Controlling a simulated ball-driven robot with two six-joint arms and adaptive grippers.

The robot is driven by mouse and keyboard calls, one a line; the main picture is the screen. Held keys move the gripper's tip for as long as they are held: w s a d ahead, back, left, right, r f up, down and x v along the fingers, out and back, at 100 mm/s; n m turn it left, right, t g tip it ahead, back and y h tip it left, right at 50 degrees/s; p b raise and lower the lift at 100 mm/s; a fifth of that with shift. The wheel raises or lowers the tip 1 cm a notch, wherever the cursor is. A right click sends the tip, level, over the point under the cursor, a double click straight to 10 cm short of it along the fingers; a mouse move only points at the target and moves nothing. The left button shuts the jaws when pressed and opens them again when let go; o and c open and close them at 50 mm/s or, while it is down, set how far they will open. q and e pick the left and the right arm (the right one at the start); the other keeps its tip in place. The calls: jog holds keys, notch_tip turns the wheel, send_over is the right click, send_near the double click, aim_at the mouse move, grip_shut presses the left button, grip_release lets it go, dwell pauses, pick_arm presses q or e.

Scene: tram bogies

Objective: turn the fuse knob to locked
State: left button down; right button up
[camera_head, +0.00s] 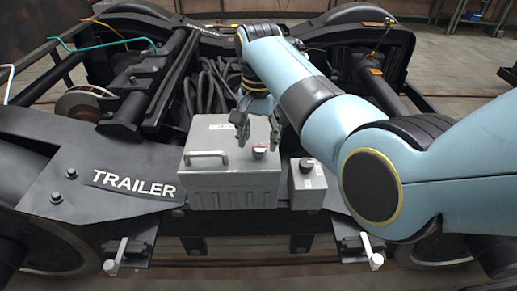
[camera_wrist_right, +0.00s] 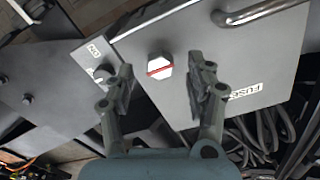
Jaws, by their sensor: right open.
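The fuse knob (camera_head: 259,152) is a small pale six-sided knob with a red stripe, on the lid of the grey fuse box (camera_head: 232,187). In the right wrist view the knob (camera_wrist_right: 160,66) shows between and beyond the fingertips, its red stripe nearly level across the picture. My right gripper (camera_head: 258,128) is open, pointing down just above the lid. In the wrist view its two fingers (camera_wrist_right: 164,82) stand either side of the knob, apart from it as far as I can see. Any locked marking is not legible. My left gripper is not in view.
A metal handle (camera_head: 207,155) sits on the lid left of the knob. A smaller grey box (camera_head: 307,188) with a black knob (camera_head: 306,164) stands close on the right. Dark cables (camera_head: 208,92) lie behind the box. The black TRAILER frame (camera_head: 95,195) extends left.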

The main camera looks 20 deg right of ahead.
aim_at(259, 150)
jog(key=shift+f+b, duration=0.3)
jog(key=shift+f, duration=0.95)
grip_shut()
